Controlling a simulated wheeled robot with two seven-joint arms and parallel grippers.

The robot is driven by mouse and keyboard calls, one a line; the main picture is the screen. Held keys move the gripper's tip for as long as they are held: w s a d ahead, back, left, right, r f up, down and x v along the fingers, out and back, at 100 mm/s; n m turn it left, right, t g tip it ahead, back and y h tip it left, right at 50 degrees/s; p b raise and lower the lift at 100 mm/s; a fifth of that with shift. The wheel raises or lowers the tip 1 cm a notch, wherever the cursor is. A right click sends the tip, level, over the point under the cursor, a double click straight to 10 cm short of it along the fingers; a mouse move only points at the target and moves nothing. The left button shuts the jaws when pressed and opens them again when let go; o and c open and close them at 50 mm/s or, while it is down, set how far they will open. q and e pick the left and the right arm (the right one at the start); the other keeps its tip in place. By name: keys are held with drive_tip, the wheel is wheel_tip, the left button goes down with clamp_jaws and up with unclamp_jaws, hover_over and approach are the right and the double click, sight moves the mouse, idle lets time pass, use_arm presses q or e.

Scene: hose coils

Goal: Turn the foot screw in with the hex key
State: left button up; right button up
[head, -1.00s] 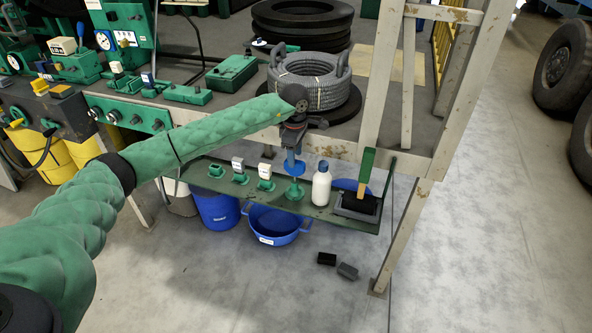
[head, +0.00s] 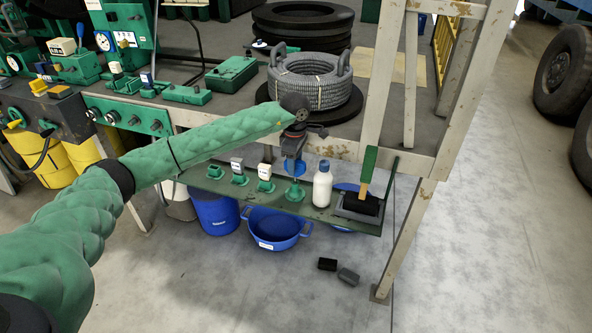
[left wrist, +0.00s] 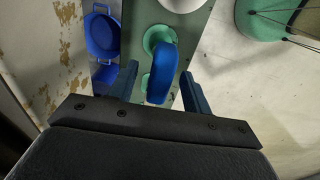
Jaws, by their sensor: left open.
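A blue-handled tool, which I take for the hex key (left wrist: 163,72), stands in a round green holder on the narrow green shelf. Its blue handle also shows in the head view (head: 293,167), partly covered by my gripper. My left gripper (head: 293,151) points down over it from above. In the left wrist view the open left gripper (left wrist: 158,76) has one finger on each side of the handle, with gaps visible. The foot screw cannot be made out. My right gripper is not in view.
A white bottle (head: 322,185) stands just right of the tool, then a black tray (head: 345,212) with a green brush. Two white-topped pieces in green holders stand left. A coiled hose (head: 310,82) lies on the bench above.

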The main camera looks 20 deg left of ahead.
use_arm(q)
drive_tip(key=shift+b, duration=0.95)
idle(0.6)
drive_tip(key=shift+c, duration=0.2)
clamp_jaws()
drive_tip(key=shift+r, duration=0.1)
drive_tip(key=shift+r, duration=0.55)
idle(0.4)
drive_tip(key=shift+r, duration=0.15)
drive_tip(key=shift+r+p, duration=0.4)
drive_tip(key=shift+r, duration=3.45)
